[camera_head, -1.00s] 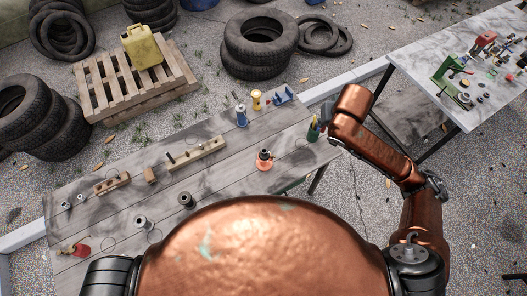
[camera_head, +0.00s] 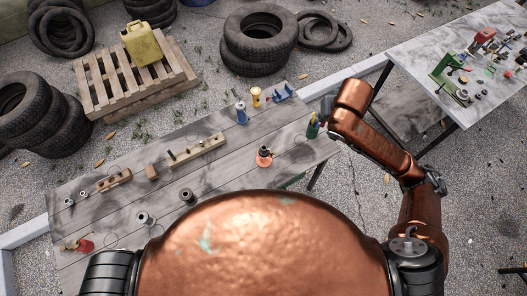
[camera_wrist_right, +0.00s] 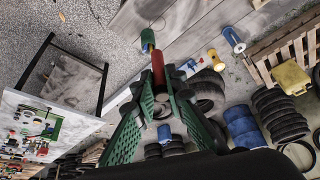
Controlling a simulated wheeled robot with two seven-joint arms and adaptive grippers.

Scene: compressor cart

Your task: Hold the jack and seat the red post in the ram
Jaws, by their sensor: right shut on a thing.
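My right gripper (camera_wrist_right: 163,100) shows in the right wrist view with its green fingers closed around a red post (camera_wrist_right: 158,70). The post's far end points toward a green holder (camera_wrist_right: 148,38) on the bench, which the head view also shows (camera_head: 313,128). In the head view my right wrist hides the gripper and most of the post. An orange-red, jack-like object with a dark top (camera_head: 264,156) stands upright on the bench, apart from my right arm. I cannot see its ram opening clearly. My left gripper is not in view.
The grey plank bench (camera_head: 225,165) carries a blue bottle (camera_head: 241,115), a yellow piece (camera_head: 256,97), wooden blocks (camera_head: 195,150) and a red item (camera_head: 80,246). A marble-topped table (camera_head: 440,50) with parts stands right. Tyres (camera_head: 255,45) and a pallet (camera_head: 115,80) lie beyond.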

